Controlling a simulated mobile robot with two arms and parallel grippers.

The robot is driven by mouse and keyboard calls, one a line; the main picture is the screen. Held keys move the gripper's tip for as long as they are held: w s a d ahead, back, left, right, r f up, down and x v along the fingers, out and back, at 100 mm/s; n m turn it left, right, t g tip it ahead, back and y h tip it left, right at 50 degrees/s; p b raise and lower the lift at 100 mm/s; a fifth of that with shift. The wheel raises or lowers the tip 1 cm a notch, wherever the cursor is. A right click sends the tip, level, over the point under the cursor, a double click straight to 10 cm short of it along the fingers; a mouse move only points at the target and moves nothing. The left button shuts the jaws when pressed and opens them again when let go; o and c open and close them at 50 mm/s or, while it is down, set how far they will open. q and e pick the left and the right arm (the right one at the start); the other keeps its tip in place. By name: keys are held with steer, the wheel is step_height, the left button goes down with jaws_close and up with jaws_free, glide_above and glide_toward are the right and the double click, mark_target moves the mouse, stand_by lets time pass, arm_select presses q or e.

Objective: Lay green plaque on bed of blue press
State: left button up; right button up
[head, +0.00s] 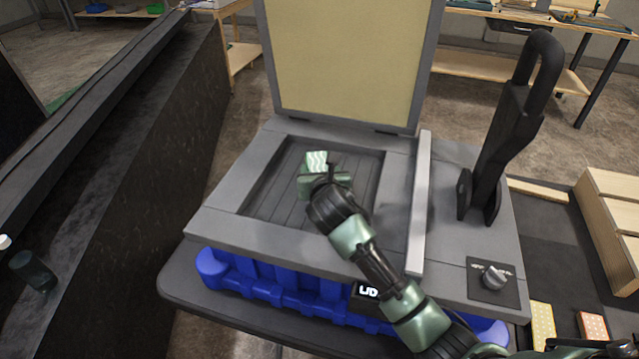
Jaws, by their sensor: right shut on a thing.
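The blue press has a blue base (285,296) and a grey top. Its recessed dark slatted bed (275,195) faces up, and its lid (345,60) with a beige inner face stands open at the back. My right gripper (325,178) reaches in from the lower right and is over the bed. It is shut on the green plaque (316,158), which shows pale wavy lines. The gripper and wrist hide part of the plaque, and I cannot tell whether it touches the bed. My left gripper is not in view.
A tall black lever (515,120) and a knob (494,278) are on the press's right side. A grey bar (420,200) stands right of the bed. Yellow (543,322) and orange (592,326) plaques lie at lower right, near a wooden crate (610,215). A dark conveyor-like structure (150,130) runs along the left.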

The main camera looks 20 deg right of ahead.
step_height(320, 180, down, 4)
steer(key=shift+f, duration=0.15)
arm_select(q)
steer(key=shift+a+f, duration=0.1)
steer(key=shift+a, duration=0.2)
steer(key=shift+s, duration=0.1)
arm_select(e)
steer(key=shift+f, duration=0.1)
steer(key=o, duration=1.4)
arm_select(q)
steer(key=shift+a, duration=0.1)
arm_select(e)
steer(key=shift+o, duration=0.2)
